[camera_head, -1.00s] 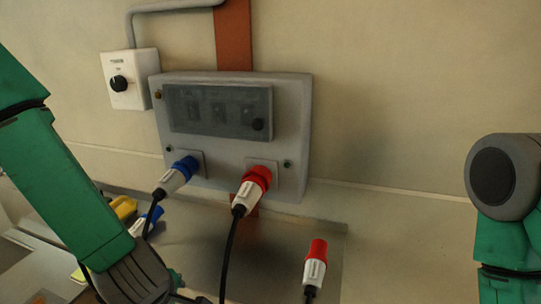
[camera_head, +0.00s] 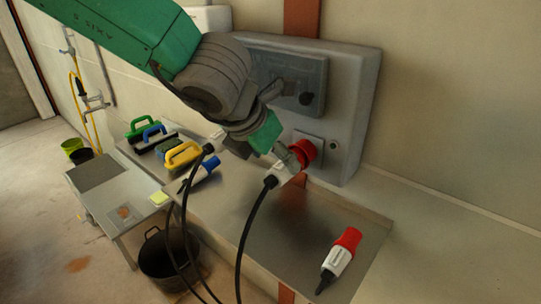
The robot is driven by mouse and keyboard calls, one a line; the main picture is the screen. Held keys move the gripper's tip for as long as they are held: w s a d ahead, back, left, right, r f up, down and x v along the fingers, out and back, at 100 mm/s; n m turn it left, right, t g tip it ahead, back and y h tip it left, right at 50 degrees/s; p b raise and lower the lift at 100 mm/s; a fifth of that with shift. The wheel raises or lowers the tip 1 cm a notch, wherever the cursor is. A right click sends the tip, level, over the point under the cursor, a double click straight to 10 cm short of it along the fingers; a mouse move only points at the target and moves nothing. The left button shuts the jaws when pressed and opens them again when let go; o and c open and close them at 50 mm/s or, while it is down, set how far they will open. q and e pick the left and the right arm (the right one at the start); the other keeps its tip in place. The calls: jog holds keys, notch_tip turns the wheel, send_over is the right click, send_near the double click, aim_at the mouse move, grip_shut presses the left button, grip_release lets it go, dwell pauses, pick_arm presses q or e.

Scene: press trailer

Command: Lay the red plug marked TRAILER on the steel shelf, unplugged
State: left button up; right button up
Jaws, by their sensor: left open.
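A red socket (camera_head: 306,150) on the grey wall box has a white-bodied plug (camera_head: 284,173) with a black cable in it. My left gripper (camera_head: 290,158) is open at this plug, its fingers overlapping the plug body; contact cannot be told. A second red plug with a white body (camera_head: 341,254) lies loose on the steel shelf (camera_head: 232,205), at its right end. No TRAILER lettering is readable on either plug. My right gripper is out of view.
A blue plug (camera_head: 203,171) lies on the shelf at left, near yellow-, blue- and green-handled brushes (camera_head: 182,155). A black bucket (camera_head: 165,255) stands on the floor below. Cables hang over the shelf's front. The shelf's middle is clear.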

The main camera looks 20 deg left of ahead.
aim_at(278, 168)
pick_arm(q)
jog(key=b+x, duration=0.1)
jog(key=x, duration=0.2)
jog(key=a+b+x, duration=0.1)
jog(key=b+x, duration=0.1)
jog(key=x, duration=0.1)
jog(key=shift+a+f, duration=0.15)
jog(key=shift+f, duration=0.05)
jog(key=shift+w+d+f, duration=0.35)
jog(key=shift+d+f, duration=0.1)
jog(key=shift+d, duration=0.2)
jog(key=shift+a, duration=0.5)
jog(key=c, duration=1.4)
jog(key=shift+d, duration=0.1)
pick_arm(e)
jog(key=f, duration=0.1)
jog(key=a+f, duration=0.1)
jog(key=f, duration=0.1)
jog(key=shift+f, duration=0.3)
pick_arm(q)
jog(key=shift+d, duration=0.1)
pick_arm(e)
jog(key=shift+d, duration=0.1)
